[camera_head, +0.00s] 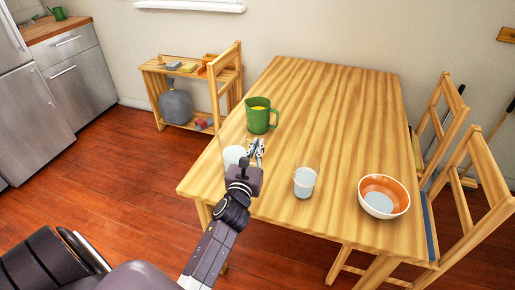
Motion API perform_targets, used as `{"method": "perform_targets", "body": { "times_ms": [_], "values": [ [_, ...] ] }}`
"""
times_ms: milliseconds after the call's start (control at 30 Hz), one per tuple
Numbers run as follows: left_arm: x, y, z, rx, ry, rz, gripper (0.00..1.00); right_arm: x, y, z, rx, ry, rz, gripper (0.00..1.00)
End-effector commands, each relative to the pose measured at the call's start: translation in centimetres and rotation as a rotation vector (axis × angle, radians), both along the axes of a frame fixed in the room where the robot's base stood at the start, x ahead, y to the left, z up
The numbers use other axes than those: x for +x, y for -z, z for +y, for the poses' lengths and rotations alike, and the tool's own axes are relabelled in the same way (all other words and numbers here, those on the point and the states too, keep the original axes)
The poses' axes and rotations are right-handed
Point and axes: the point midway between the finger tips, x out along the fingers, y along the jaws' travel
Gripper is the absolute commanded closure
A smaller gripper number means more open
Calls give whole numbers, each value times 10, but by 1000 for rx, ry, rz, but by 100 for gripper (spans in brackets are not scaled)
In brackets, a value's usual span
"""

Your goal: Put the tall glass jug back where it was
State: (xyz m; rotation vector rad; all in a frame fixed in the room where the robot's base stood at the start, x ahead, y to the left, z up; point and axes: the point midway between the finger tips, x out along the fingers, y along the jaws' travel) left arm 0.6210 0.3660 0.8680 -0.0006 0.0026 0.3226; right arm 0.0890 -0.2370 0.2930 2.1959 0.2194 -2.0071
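A clear glass vessel with white contents (233,156), possibly the tall glass jug, is at the near left edge of the wooden table (330,105). Its clear upper part is faint, and my arm partly hides it. My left gripper (257,148) is right beside it, on its right, with fingers pointing away from me. A small gap seems to show between the fingertips, but I cannot tell whether they hold a thin part of the glass. Another clear glass with white contents (304,183) stands to the right. My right gripper is not in view.
A green mug (258,120) with yellow contents stands just beyond my gripper. An orange and white bowl (383,197) is near the right edge. Chairs (470,185) stand at right. A low shelf (165,90) is by the wall. The table's far half is clear.

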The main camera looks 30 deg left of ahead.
Motion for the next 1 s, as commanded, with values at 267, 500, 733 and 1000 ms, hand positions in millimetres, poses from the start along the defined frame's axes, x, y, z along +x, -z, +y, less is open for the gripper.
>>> {"method": "perform_targets", "body": {
  "times_ms": [267, 500, 733, 1000],
  "values": [
    [1, -2, 0, 6, 2, -8, 100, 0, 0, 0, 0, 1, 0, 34],
    [0, 4, 0, 0, 1, -1, 85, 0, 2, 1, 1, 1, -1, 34],
    [0, 4, 0, 0, 0, -1, 78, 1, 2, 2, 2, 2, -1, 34],
    [0, 8, 0, -2, -1, -2, 78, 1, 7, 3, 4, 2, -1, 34]
  ]
}}
